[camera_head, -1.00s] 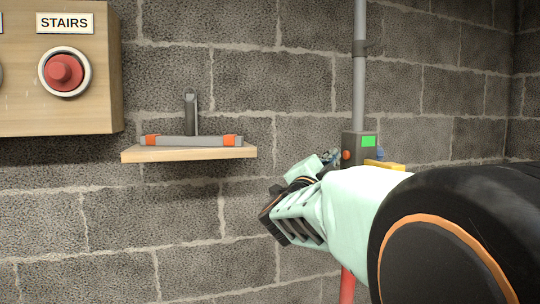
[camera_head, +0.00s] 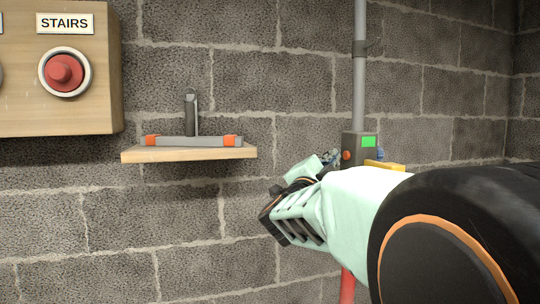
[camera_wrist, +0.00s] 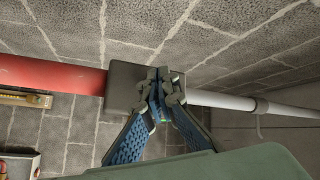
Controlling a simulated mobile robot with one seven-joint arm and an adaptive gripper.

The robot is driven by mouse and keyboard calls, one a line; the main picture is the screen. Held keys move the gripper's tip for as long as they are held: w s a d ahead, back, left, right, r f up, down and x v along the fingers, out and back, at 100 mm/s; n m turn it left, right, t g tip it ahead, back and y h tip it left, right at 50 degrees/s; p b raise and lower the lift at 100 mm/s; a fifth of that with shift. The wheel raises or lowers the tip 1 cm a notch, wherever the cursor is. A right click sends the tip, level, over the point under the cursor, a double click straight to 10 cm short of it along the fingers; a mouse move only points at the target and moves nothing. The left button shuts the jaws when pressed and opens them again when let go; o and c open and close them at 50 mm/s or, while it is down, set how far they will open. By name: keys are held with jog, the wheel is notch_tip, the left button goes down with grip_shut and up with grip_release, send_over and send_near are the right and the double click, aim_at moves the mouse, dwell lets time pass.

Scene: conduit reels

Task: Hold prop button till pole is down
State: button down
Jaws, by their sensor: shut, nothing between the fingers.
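A prop stands by the wall: a grey upper pole (camera_head: 359,90), a dark grey housing (camera_head: 353,141) with an orange button (camera_head: 347,155) and a green patch (camera_head: 369,141), and a red lower tube (camera_head: 347,288). My gripper (camera_head: 330,157) is shut and empty, its tips right beside the button. In the wrist view the blue-padded fingers (camera_wrist: 163,92) meet in front of the housing (camera_wrist: 124,88) and hide the button. The red tube (camera_wrist: 50,74) runs left and the pale pole (camera_wrist: 235,102) right. I cannot tell whether the tips press the button.
A wooden panel (camera_head: 60,115) with a red button (camera_head: 65,72) labelled STAIRS is at upper left. A yellow thing (camera_head: 386,166) shows behind my arm.

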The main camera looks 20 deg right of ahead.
jog(key=shift+d, duration=0.1)
jog(key=shift+d+b, duration=0.3)
jog(key=shift+d, duration=0.05)
jog(key=shift+d, duration=0.45)
dwell(1.5)
jog(key=shift+a+b, duration=0.15)
jog(key=shift+b, duration=0.15)
dwell(1.1)
jog(key=shift+a, duration=0.75)
jog(key=shift+s+a, duration=0.1)
jog(key=shift+a, duration=2.4)
